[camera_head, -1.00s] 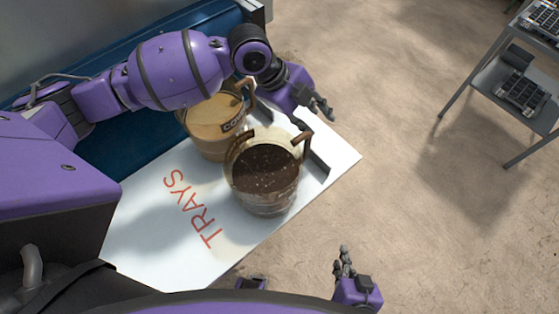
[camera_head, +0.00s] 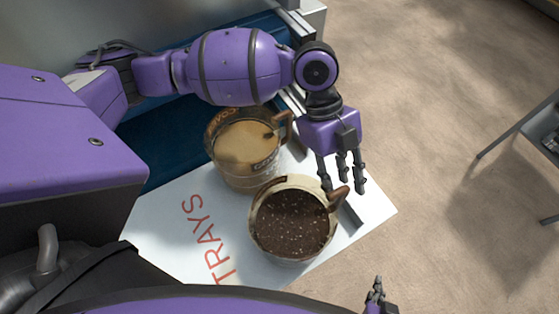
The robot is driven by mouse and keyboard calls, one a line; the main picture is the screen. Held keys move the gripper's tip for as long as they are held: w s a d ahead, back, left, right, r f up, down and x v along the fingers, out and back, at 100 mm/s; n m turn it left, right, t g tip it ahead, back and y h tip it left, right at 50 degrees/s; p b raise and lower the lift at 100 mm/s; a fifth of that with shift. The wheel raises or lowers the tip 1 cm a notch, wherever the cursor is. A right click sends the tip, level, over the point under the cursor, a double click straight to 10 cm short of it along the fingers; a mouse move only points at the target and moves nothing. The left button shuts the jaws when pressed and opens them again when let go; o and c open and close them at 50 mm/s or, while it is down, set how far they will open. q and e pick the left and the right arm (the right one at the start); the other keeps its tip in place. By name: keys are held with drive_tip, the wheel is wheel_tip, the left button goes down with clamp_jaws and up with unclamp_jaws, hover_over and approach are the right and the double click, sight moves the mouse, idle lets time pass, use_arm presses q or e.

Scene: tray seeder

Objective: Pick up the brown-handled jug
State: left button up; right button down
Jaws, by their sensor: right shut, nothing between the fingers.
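A clear jug of dark soil (camera_head: 255,240) stands upright on the white TRAYS board (camera_head: 165,240). Its brown handle (camera_head: 338,197) sticks out to the upper right. A second clear jug, with tan contents (camera_head: 245,146), stands behind it and has a brownish handle (camera_head: 287,124). My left gripper (camera_head: 344,186) points down over the soil jug's handle. Its fingers are spread, with the handle's top just below and between them; contact cannot be told. My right gripper (camera_head: 377,290) is shut and empty at the bottom edge, partly cut off.
A dark raised strip (camera_head: 350,213) lies on the board right of the soil jug. A blue surface (camera_head: 175,150) lies behind the board. A grey metal stand (camera_head: 535,130) is at the right. The floor between is clear.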

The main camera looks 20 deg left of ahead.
use_arm(q)
drive_tip(key=shift+x, duration=1.8)
drive_tip(key=shift+w, duration=0.1)
clamp_jaws()
